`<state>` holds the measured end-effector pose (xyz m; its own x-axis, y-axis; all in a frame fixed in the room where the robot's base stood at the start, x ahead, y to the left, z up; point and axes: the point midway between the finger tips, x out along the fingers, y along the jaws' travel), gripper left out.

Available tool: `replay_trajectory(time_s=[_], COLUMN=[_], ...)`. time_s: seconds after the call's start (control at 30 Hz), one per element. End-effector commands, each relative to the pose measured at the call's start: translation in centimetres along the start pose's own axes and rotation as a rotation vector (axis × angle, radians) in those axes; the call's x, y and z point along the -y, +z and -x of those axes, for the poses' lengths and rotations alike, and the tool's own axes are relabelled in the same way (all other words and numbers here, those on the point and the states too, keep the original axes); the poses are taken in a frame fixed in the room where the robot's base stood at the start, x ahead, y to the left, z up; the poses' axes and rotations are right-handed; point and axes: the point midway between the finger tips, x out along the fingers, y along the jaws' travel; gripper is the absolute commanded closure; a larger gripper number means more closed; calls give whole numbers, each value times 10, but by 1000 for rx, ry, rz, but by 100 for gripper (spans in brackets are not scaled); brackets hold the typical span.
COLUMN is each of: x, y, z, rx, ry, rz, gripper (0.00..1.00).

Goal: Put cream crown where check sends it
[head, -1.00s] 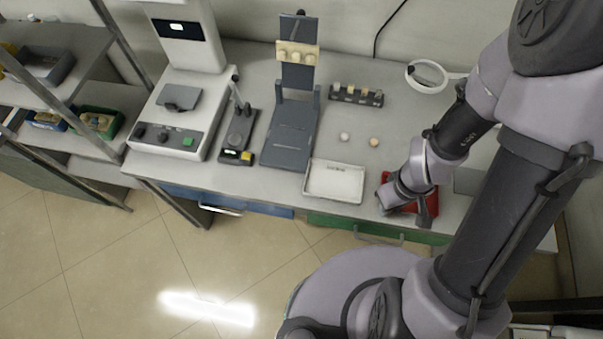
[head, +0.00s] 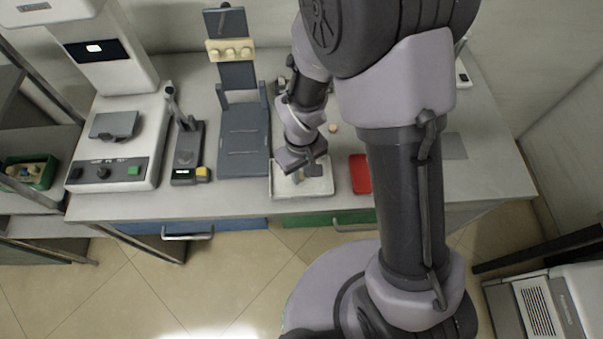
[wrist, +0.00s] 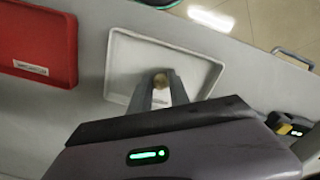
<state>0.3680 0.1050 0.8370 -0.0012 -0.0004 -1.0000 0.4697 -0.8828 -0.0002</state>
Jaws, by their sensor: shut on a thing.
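My gripper (head: 300,172) is over the white tray (head: 284,190) at the bench front. In the wrist view its two fingers (wrist: 162,92) are shut on a small round tan-brown piece (wrist: 160,80), seen end-on. I cannot tell if this is the cream crown. The piece appears over the white tray (wrist: 121,62); whether it touches the floor of the tray is unclear. Another small tan round piece (head: 333,127) lies on the bench behind the tray. A red tray (head: 360,173) stands to the right, with a label unreadable in the wrist view.
A dark upright stand (head: 243,145) holds a cream bar with several round knobs (head: 231,51). A small black device with a yellow button (head: 187,155) and a large tester (head: 115,150) stand left. A shelf with a green bin (head: 30,172) is far left. My arm hides the bench's back middle.

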Motion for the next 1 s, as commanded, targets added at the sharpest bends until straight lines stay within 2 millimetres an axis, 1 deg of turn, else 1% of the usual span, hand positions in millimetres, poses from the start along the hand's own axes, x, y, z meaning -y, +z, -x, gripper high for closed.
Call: replay_trajectory(time_s=[0.1, 0.23, 0.27, 0.3, 0.37, 0.67, 0.77, 0.87, 0.9, 1.0], x=[0, 0, 0, 0, 0, 0, 0, 0, 0, 0], y=[0, 0, 0, 0, 0, 0, 0, -1, -1, 0], z=[2, -3, -2, -2, -1, 1, 16, 47, 60, 88], rx=[-1, 0, 0, 0, 0, 0, -1, -4, -4, -3], ry=[0, 0, 0, 0, 0, 0, 0, 1, 1, 0], rz=[0, 0, 0, 0, 0, 0, -1, -1, -1, -1], gripper=[100, 100, 74, 66, 56, 56, 56, 56, 56, 56])
